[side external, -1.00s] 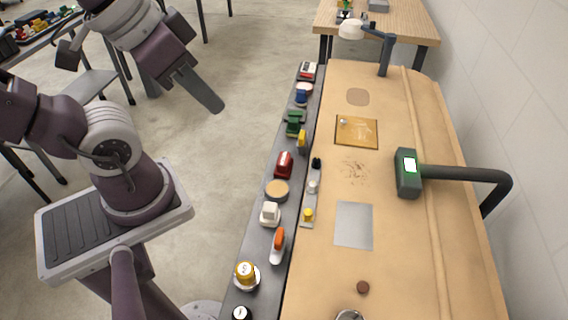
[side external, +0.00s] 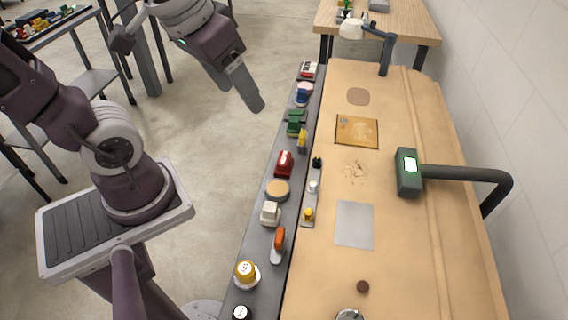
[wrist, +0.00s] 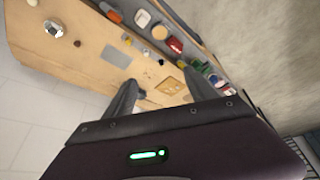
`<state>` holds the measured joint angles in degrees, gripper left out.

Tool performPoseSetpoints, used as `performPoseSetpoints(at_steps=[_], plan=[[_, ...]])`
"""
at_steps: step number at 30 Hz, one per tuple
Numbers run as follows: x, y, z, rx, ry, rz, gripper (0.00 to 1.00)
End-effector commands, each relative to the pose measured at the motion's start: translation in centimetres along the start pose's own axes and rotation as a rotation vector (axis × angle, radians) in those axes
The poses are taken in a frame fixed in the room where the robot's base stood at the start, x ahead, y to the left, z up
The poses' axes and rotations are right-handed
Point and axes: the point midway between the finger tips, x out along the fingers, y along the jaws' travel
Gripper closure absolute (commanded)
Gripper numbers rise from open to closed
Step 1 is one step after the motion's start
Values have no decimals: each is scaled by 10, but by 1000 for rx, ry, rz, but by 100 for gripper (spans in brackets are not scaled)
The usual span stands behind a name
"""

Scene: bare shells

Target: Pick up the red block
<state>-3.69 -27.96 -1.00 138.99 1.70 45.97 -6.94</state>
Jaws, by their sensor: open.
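The red block (side external: 284,163) sits on the dark strip along the left edge of the wooden bench, between a tan round piece (side external: 277,190) and a yellow piece (side external: 302,138). The red block also shows in the wrist view (wrist: 175,45), beyond and between the fingers. My gripper (side external: 256,103) is in the air left of the strip's far part, up and to the left of the red block in the side view. In the wrist view my gripper (wrist: 163,88) has its two fingers apart with nothing held between them.
Green (side external: 295,122), blue (side external: 303,94), white (side external: 270,213) and orange (side external: 278,243) pieces line the same strip. A red-and-white piece (side external: 308,71) is at its far end. A dark green device (side external: 408,172) on a black arm overhangs the bench.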

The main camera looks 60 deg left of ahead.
Motion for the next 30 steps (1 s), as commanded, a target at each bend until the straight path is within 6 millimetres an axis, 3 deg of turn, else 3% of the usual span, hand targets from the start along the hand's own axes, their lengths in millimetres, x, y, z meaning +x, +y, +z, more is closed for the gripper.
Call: performPoseSetpoints(at_steps=[3,6,9,12,15,30], plan=[[59,-15,-40,-165,-121,-57,35],[121,-30,-62,-306,-206,-93,35],[185,-46,-65,-438,-282,-117,35],[236,-56,-58,-540,-340,-130,35],[265,-61,-49,-603,-373,-137,35],[338,-59,-21,-624,-387,-139,35]])
